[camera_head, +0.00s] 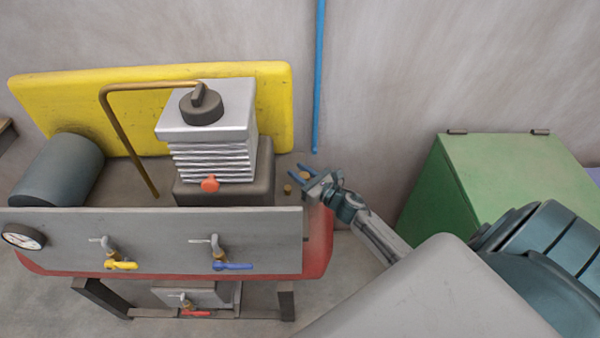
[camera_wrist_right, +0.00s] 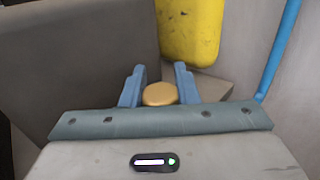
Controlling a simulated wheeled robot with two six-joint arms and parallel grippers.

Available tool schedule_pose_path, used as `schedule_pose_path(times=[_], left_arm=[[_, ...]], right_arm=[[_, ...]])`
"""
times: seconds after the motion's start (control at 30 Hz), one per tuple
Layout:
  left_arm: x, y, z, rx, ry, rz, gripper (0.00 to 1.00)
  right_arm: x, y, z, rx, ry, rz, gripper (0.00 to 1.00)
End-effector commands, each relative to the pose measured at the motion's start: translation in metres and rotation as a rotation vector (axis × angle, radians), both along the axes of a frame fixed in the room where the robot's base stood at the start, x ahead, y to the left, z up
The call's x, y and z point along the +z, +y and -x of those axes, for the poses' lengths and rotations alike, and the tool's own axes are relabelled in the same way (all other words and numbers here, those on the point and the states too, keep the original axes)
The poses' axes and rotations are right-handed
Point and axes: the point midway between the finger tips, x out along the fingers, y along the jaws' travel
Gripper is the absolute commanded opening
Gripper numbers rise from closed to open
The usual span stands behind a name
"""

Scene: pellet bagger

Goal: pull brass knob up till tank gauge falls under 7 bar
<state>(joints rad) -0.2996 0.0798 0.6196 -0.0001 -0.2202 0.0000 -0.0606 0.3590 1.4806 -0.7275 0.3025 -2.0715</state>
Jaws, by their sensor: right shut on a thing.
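The brass knob (camera_head: 304,175) is a small round cap at the right end of the compressor deck. My right gripper (camera_head: 298,173) reaches in from the right with its two blue fingers around it. In the right wrist view the brass knob (camera_wrist_right: 160,94) sits between the blue fingers of the right gripper (camera_wrist_right: 160,72), which is shut on it. A round white gauge (camera_head: 22,237) is at the left end of the grey front panel. Its reading is too small to tell. My left gripper is not in view.
The panel (camera_head: 60,222) carries a yellow-handled valve (camera_head: 121,265) and a blue-handled one (camera_head: 232,266). A second small brass piece (camera_head: 287,189) lies left of the gripper. A blue pipe (camera_head: 318,80) runs down the wall behind. A green cabinet (camera_head: 520,170) stands to the right.

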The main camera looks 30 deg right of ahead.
Motion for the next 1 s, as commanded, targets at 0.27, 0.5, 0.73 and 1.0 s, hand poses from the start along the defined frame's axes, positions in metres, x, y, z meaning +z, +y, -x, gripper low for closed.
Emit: schedule_pose_path(times=[0.27,0.5,0.73,1.0], left_arm=[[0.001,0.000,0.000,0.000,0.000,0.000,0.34],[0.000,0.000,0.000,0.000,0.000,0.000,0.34],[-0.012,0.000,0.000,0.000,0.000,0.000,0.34],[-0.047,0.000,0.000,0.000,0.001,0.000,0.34]], right_arm=[[0.005,0.000,-0.002,0.001,-0.007,0.000,0.53],[0.002,0.000,-0.001,0.001,-0.004,0.000,0.53],[-0.002,-0.005,0.016,0.001,-0.003,0.003,0.53],[-0.004,-0.016,0.061,0.002,-0.005,0.002,0.53]])
